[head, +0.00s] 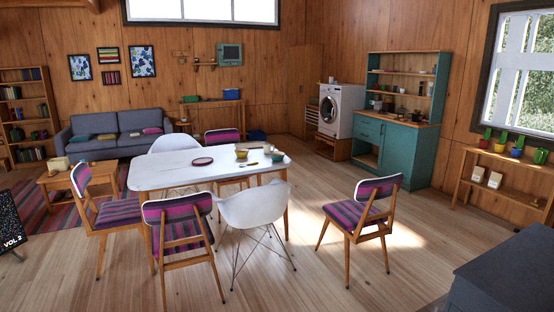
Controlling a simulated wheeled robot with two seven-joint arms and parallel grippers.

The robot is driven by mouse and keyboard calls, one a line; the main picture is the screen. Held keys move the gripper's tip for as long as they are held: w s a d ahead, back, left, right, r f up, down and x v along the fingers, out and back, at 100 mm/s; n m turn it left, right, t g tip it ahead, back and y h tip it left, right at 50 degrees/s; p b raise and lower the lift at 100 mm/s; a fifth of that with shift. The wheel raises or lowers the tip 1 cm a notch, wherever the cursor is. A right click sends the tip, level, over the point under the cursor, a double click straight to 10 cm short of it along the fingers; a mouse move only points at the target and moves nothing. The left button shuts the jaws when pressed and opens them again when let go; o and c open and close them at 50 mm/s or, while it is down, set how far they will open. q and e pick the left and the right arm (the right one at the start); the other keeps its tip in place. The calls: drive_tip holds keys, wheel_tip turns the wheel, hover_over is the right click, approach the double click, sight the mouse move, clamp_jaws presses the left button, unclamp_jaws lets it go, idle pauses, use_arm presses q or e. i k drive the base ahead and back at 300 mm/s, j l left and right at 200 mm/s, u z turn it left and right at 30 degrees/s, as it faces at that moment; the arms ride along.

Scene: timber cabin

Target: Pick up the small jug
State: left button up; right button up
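I cannot make out a small jug with certainty; the small vessels are too far away to tell. On the white table (165,172) there are a dark red plate (202,161), a small yellowish vessel (242,154) and a teal bowl (278,157), with small items between them. Several small vessels also stand on the teal hutch (370,141), on its counter and shelves, too small to identify. Neither of my grippers is in view.
Striped chairs (180,238) and a white shell chair (256,208) crowd the table's near side. Another striped chair (365,217) stands apart at right. Open wood floor (320,190) lies between table and hutch. A dark grey block (505,270) fills the lower right corner.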

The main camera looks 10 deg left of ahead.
sight(267, 147)
drive_tip(key=i+j, duration=0.25)
drive_tip(key=i, duration=0.2)
drive_tip(key=i+j+u, duration=0.1)
drive_tip(key=i+j, duration=0.15)
drive_tip(key=i, duration=0.25)
drive_tip(key=i+j, duration=0.25)
drive_tip(key=i, duration=0.2)
drive_tip(key=i+j+u, duration=0.1)
drive_tip(key=i, duration=0.35)
drive_tip(key=i+j, duration=0.3)
drive_tip(key=i, duration=0.2)
drive_tip(key=i+j, duration=0.2)
drive_tip(key=i, duration=0.3)
drive_tip(key=i+l+z, duration=0.75)
drive_tip(key=l, duration=0.15)
drive_tip(key=i+l+z, duration=0.8)
drive_tip(key=i, duration=0.25)
drive_tip(key=i+z, duration=0.4)
drive_tip(key=i, duration=0.3)
drive_tip(key=i+u, duration=0.25)
drive_tip(key=i, duration=0.25)
drive_tip(key=i+u, duration=0.2)
drive_tip(key=i, duration=0.25)
drive_tip(key=i+l+u, duration=0.25)
drive_tip(key=i, duration=0.2)
drive_tip(key=i+l+u, duration=0.25)
drive_tip(key=i, duration=0.25)
